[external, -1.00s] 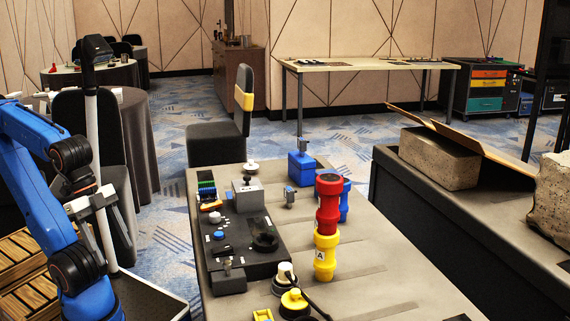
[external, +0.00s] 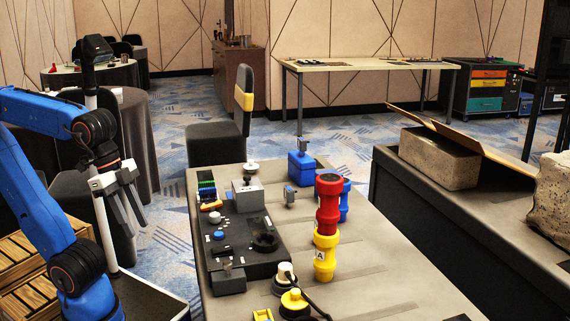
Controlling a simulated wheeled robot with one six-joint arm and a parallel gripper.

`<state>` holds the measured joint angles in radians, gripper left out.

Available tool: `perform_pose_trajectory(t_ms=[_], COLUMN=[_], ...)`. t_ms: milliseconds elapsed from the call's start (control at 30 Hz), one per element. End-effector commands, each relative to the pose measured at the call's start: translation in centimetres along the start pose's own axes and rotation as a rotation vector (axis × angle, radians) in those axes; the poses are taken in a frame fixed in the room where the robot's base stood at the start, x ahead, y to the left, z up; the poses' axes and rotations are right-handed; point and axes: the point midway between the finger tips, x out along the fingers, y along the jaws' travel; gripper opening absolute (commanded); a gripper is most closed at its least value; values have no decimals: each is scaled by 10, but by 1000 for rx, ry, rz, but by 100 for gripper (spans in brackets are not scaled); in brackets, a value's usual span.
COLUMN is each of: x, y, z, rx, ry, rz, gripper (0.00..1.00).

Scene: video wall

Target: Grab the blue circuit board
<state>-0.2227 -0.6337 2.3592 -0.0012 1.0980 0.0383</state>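A small board-like item with blue, green and dark bands (external: 206,188) lies at the far left corner of the grey table. It looks like the circuit board, but it is too small to be sure. An orange and yellow piece is at its near end. My gripper (external: 131,222) hangs in the air left of the table, apart from the board and to its left. Its two grey fingers point down with a gap between them, and nothing shows in them.
The grey table (external: 370,270) holds a black panel (external: 240,245), a blue box (external: 301,168) with a padlock, and a red and yellow stack (external: 327,225). A black cable lies at the front. A dark chair (external: 215,140) stands behind, and a wooden crate (external: 35,270) is at left.

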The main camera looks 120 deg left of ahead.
Motion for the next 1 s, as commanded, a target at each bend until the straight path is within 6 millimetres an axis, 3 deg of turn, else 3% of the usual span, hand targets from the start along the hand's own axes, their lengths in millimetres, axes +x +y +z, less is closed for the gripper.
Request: perform_pose_trajectory(t_ms=[200, 500, 800, 1000], x=[-24, -55, -84, -99], y=[-51, -133, -228, -276], z=[-41, -79, -94, -91], rx=[-130, -304, -480, -565], ry=[-71, -166, -255, -296], rz=[-42, -78, -90, -87], gripper=[34, 34, 34, 34])
